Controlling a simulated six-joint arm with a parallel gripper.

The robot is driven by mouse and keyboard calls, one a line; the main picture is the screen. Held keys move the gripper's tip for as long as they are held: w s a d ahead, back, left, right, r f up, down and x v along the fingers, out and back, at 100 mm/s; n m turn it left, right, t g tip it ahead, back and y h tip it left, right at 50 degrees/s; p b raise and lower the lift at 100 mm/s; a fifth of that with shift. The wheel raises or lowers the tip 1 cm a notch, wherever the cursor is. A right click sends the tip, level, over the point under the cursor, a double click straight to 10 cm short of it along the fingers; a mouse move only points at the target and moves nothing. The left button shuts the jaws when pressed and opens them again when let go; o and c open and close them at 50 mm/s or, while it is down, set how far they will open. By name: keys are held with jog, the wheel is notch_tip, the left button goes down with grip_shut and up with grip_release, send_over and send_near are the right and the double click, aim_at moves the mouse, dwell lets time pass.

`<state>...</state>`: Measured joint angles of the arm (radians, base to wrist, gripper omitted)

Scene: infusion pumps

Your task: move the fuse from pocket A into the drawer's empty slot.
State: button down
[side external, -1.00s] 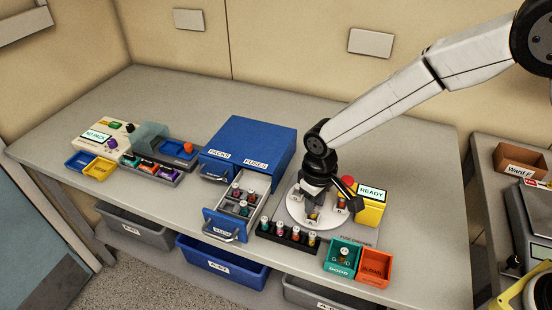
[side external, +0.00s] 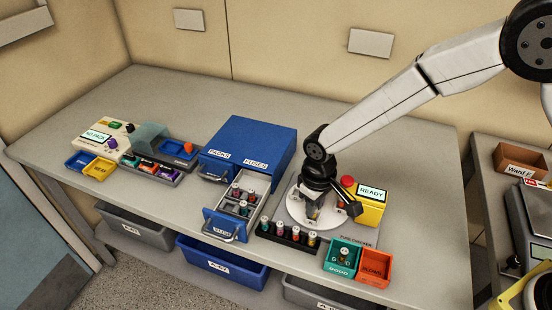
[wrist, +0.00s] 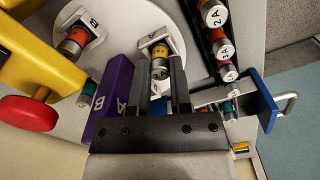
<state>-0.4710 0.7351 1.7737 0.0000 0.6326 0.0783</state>
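The fuse (wrist: 160,58), with a yellow-orange band and pale cap, stands in pocket A (wrist: 151,38) of the white round plate (wrist: 118,75) in the wrist view. My gripper (wrist: 163,78) has its two dark fingers on either side of this fuse's cap; they look apart, not clamped on it. In the side view my gripper (side external: 313,215) is low over the plate and hides most of pocket A. The blue FUSES drawer (side external: 224,227) is pulled open with several fuses in it; its empty slot is too small to make out.
A black rack (side external: 291,236) of fuses stands in front of the plate, between drawer and green GOOD bin (side external: 341,256). An orange bin (side external: 375,268) is beside it. The yellow checker (side external: 371,206) reads READY. Another fuse (wrist: 72,43) sits in pocket B. A purple block (wrist: 110,100) is left of my fingers.

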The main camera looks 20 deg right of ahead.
jog(key=shift+r, duration=0.15)
jog(key=shift+r, duration=3.35)
jog(key=w+a, duration=0.5)
jog(key=a, duration=0.3)
jog(key=w+a, duration=0.5)
jog(key=a, duration=0.4)
jog(key=shift+w, duration=0.3)
jog(key=shift+r, duration=0.1)
jog(key=shift+d+f, duration=0.1)
jog(key=shift+f, duration=0.1)
jog(key=shift+f, duration=2.4)
